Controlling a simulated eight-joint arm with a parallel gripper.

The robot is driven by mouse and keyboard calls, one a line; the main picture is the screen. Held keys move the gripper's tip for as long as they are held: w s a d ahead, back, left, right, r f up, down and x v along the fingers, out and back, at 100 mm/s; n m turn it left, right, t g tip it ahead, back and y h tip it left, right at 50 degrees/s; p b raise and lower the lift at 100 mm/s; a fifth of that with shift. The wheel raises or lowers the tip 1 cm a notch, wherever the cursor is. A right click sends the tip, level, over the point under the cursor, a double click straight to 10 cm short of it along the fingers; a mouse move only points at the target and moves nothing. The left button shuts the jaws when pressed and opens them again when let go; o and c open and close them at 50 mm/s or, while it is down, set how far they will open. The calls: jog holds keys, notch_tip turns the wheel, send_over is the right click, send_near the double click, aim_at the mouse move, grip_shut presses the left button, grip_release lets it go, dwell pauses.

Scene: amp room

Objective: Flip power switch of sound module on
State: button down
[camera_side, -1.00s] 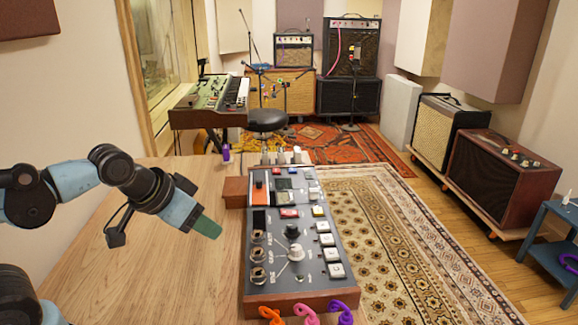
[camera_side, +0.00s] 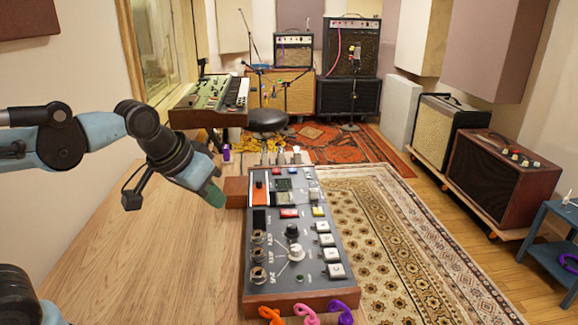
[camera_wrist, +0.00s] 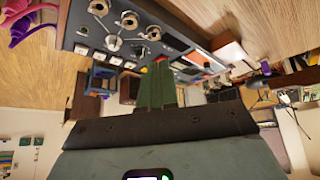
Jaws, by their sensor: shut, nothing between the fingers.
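The sound module (camera_side: 270,222) is a grey panel in a wooden case lying on the wooden table, with knobs, jacks, white square buttons and an orange-and-black rocker switch (camera_side: 260,188) near its far left corner. My gripper (camera_side: 213,196) has green fingertips and is shut and empty. In the side view it is left of the module, close to a small wooden block (camera_side: 235,191) at the module's far left side. In the wrist view the green fingers (camera_wrist: 157,86) point toward the module's panel (camera_wrist: 120,38). I cannot tell the power switch's position.
The table (camera_side: 130,250) left of the module is clear. A keyboard (camera_side: 212,102), stool and amplifiers stand beyond.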

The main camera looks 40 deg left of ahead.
jog(key=w+r+n+g, duration=0.1)
jog(key=w+r+n, duration=0.1)
jog(key=w+r, duration=0.35)
notch_tip(320, 180, up, 2)
jog(key=n+g, duration=0.3)
jog(key=g, duration=0.1)
send_over(283, 212)
jog(key=s+d, duration=0.1)
jog(key=s, duration=0.1)
jog(key=w+f+n+g, duration=0.2)
jog(key=w+f+n, duration=0.1)
jog(key=f, duration=0.2)
jog(key=shift+w+d+f+y, duration=0.2)
jog(key=shift+w+y, duration=0.05)
jog(key=shift+y, duration=0.15)
jog(key=shift+w+f, duration=0.1)
jog(key=f, duration=0.4)
jog(key=s+f, duration=0.1)
jog(key=f, duration=0.4)
jog(key=a+f, duration=0.1)
jog(key=f, duration=0.3)
jog(key=shift+s+a+f, duration=0.1)
jog(key=shift+s+f, duration=0.05)
jog(key=shift+f, duration=0.25)
